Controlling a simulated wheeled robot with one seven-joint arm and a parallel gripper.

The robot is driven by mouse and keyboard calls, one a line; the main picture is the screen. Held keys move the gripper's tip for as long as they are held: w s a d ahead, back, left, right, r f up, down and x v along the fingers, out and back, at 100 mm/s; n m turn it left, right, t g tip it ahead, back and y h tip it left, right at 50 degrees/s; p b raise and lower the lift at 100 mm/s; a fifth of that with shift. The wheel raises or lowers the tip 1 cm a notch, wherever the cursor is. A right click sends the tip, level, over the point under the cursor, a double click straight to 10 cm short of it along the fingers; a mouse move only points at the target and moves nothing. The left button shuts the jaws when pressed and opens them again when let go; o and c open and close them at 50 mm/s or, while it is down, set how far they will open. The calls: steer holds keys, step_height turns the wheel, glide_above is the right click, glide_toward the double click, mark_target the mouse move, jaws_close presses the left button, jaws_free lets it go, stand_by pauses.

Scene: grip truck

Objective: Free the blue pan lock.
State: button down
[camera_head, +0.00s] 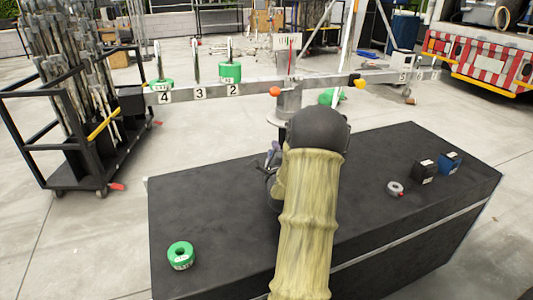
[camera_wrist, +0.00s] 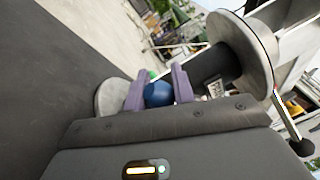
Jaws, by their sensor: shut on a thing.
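The blue pan lock shows in the wrist view as a round blue knob (camera_wrist: 158,95). My gripper (camera_wrist: 160,85) has its two purple fingers on either side of it, shut on it. The knob sits in front of a dark post between grey round discs (camera_wrist: 247,52). In the head view my gripper (camera_head: 272,155) is beside the base of the grey pivot stand (camera_head: 289,104), at the table's far edge. My arm hides the knob there.
A numbered beam (camera_head: 265,87) crosses above the stand, with green weights (camera_head: 230,73) on its left side. The black table (camera_head: 215,220) holds a green ring weight (camera_head: 181,255), a small grey ring (camera_head: 394,188) and two small boxes (camera_head: 449,163). A rod cart (camera_head: 95,120) stands left.

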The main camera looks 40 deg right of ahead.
steer(key=shift+f, duration=0.25)
steer(key=c, duration=1.5)
jaws_free()
steer(key=shift+o, duration=0.2)
steer(key=shift+r, duration=0.1)
steer(key=b+v, duration=0.3)
steer(key=v, duration=0.8)
steer(key=shift+s, duration=0.1)
steer(key=shift+s+a+f+b, duration=0.2)
steer(key=shift+s+f+b, duration=0.1)
steer(key=shift+b, duration=1.1)
steer(key=b, duration=0.3)
steer(key=shift+s+a+b, duration=0.15)
steer(key=shift+s+b, duration=0.05)
steer(key=shift+b, duration=0.1)
steer(key=b, duration=0.2)
steer(key=shift+s+a+b, duration=0.2)
steer(key=shift+s+b, duration=0.05)
steer(key=shift+b, duration=0.1)
